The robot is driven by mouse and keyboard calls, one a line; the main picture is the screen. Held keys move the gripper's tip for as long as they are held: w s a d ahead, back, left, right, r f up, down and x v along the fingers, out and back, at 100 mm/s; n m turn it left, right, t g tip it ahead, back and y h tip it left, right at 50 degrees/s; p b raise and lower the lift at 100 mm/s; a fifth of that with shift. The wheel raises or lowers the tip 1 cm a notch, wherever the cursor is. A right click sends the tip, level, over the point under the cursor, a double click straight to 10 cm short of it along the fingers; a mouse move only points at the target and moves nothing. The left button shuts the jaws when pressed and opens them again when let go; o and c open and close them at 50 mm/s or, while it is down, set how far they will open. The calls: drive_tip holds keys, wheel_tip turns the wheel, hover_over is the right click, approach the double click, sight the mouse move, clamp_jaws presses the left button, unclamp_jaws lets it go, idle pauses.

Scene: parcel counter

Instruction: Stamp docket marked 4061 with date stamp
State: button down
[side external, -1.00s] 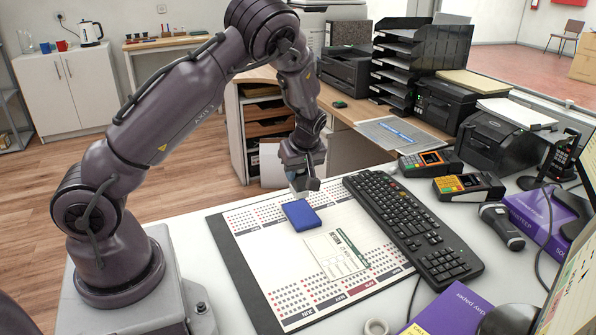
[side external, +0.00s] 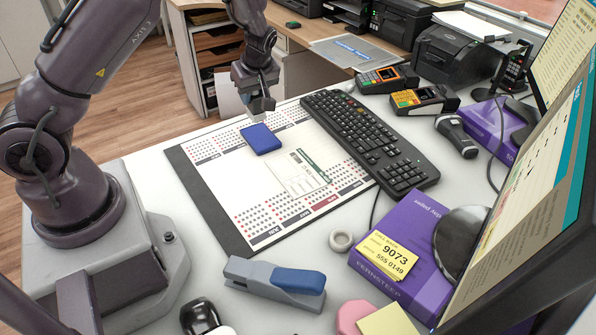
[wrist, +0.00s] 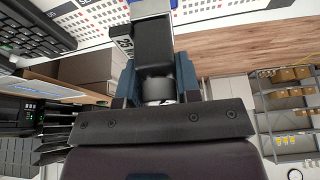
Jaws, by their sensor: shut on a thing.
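A docket (side external: 303,173), white with a green printed strip, lies flat on the calendar desk mat (side external: 222,165); its number is too small to read. A blue rectangular pad (side external: 261,138) lies on the mat just beyond it. My gripper (side external: 257,104) is above the far edge of the pad, pointing down. It is shut on a dark, blocky thing, apparently the date stamp, which shows in the wrist view (wrist: 154,45) between the blue-grey fingers. The stamp's lower end is hard to make out in the side view; whether it touches the pad cannot be told.
A black keyboard (side external: 370,140) borders the mat on the right. A stapler (side external: 275,282), a tape roll (side external: 341,241) and a purple box (side external: 400,245) with a yellow note stand at the near side. Two card terminals (side external: 424,99) are further back. The near part of the mat is clear.

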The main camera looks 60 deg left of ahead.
drive_tip(key=d+f, duration=0.1)
drive_tip(key=d, duration=1.1)
drive_tip(key=shift+w+f, duration=0.15)
drive_tip(key=shift+f, duration=2.65)
drive_tip(key=shift+f, duration=0.35)
wheel_tip(320, 180, up, 6)
